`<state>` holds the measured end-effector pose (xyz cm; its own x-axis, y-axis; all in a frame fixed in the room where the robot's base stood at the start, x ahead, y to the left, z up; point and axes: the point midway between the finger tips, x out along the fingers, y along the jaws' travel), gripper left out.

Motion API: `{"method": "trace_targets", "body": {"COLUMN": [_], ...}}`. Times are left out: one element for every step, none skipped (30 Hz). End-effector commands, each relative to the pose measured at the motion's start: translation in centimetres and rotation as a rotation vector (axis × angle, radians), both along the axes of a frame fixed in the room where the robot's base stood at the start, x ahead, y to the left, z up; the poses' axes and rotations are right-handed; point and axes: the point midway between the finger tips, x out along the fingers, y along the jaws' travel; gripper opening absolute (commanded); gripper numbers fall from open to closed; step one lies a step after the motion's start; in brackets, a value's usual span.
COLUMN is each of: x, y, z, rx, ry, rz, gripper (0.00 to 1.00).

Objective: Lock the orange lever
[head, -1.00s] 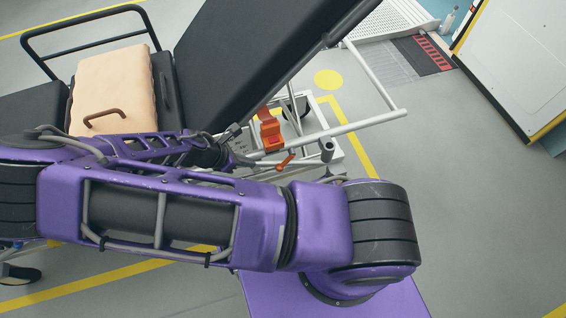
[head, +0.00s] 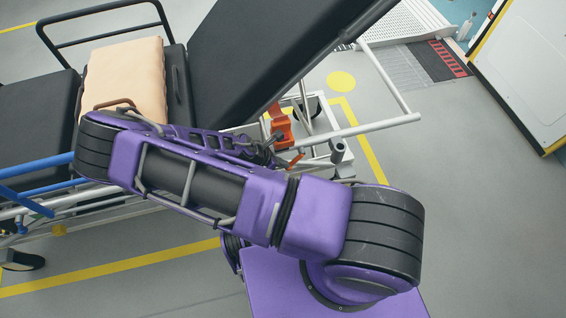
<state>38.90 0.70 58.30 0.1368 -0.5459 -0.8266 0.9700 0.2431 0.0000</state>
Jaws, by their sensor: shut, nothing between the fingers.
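An orange upright part (head: 281,124) is fixed to the light metal frame of the stretcher, below the raised black backrest. A small orange lever (head: 296,159) sticks out just below it, beside a frame tube. My purple arm crosses the lower middle of the head view and folds back at the left. My gripper (head: 271,148) is shut and empty, at the dark end of the forearm, just left of the orange parts. It is small and partly hidden by my arm, and I cannot tell whether it touches them.
The stretcher has a black backrest (head: 270,60), a beige cushion (head: 125,75) and a black side rail (head: 100,30). A pale metal tube (head: 370,128) juts right. A white panel (head: 530,65) and a perforated ramp (head: 405,20) stand at upper right. Grey floor (head: 460,190) is open at right.

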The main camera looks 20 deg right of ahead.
Motion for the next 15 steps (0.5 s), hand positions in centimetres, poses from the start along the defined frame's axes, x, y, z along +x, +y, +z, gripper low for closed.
{"method": "trace_targets", "body": {"x": [0.0,0.0,0.0,0.0,0.0,0.0,0.0,0.0,0.0,0.0,0.1,0.1,0.1,0.1,0.1], "y": [0.0,0.0,0.0,0.0,0.0,0.0,0.0,0.0,-0.1,-0.2,-0.3,-0.5,-0.6,-0.7,-0.8], "z": [0.0,0.0,0.0,0.0,0.0,0.0,0.0,0.0,-0.1,-0.2,-0.3,-0.5,-0.7,-0.9,-1.2], "rx": [0.0,0.0,0.0,0.0,0.0,0.0,0.0,0.0,0.0,-0.001,-0.001,-0.001,-0.001,-0.001,-0.006], "ry": [0.0,0.0,0.0,0.0,0.0,0.0,0.0,0.0,0.0,0.001,0.001,0.0,0.0,0.001,0.001], "rz": [0.0,0.0,0.0,0.0,0.0,0.0,0.0,0.0,0.0,-0.001,-0.001,-0.001,-0.001,-0.001,0.001], "gripper": [0.0,0.0,0.0,0.0,0.0,0.0,0.0,0.0,0.0,0.0,0.0,0.0,0.0,0.0,0.0]}}
